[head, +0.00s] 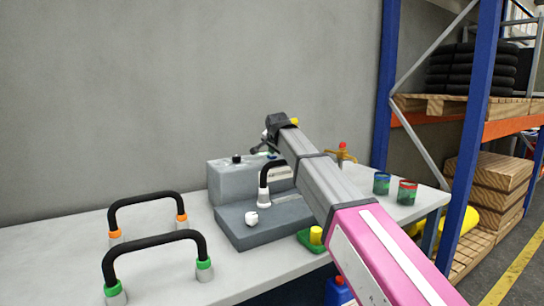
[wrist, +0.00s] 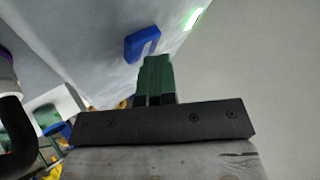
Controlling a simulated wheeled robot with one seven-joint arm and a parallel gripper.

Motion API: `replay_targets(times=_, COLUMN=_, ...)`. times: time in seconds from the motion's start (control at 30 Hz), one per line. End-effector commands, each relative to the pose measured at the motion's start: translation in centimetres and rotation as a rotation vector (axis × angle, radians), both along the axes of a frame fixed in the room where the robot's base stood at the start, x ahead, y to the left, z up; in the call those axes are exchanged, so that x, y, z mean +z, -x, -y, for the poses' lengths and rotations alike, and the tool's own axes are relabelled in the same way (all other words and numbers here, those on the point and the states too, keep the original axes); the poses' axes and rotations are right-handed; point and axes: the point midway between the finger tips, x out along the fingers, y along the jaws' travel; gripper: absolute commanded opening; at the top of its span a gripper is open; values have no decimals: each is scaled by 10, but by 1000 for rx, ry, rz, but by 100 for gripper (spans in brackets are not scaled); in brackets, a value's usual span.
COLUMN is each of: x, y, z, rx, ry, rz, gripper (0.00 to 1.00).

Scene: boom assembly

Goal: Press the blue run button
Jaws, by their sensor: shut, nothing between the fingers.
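My gripper (wrist: 155,72) shows in the wrist view with its two green fingers together, shut and empty. A blue, hooked-looking part (wrist: 143,44) is on a pale grey surface just beyond the fingertips, slightly left of them. A gap seems to show between it and the tips, but I cannot tell the depth. I cannot tell whether this part is the blue run button. In the head view the grey machine (head: 228,182) stands on the bench, and my arm reaches across its right side. My fingertips and any blue button are not clear there.
The machine carries a black knob (head: 236,159), a white ball knob (head: 251,218) and a black curved handle (head: 277,162). Two cups (head: 382,184) (head: 407,193) stand right, before a blue-posted shelf (head: 472,115).

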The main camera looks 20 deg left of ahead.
Motion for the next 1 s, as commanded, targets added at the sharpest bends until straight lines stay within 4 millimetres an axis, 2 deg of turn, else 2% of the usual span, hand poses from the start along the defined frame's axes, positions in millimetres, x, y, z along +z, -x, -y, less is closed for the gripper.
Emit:
replay_targets(times=0.4, x=17, y=0, z=0, rx=0, ry=0, rz=0, gripper=0)
replay_targets(times=0.77, x=19, y=0, z=0, rx=0, ry=0, rz=0, gripper=0)
replay_targets(times=1.0, x=35, y=0, z=0, rx=0, ry=0, rz=0, gripper=0)
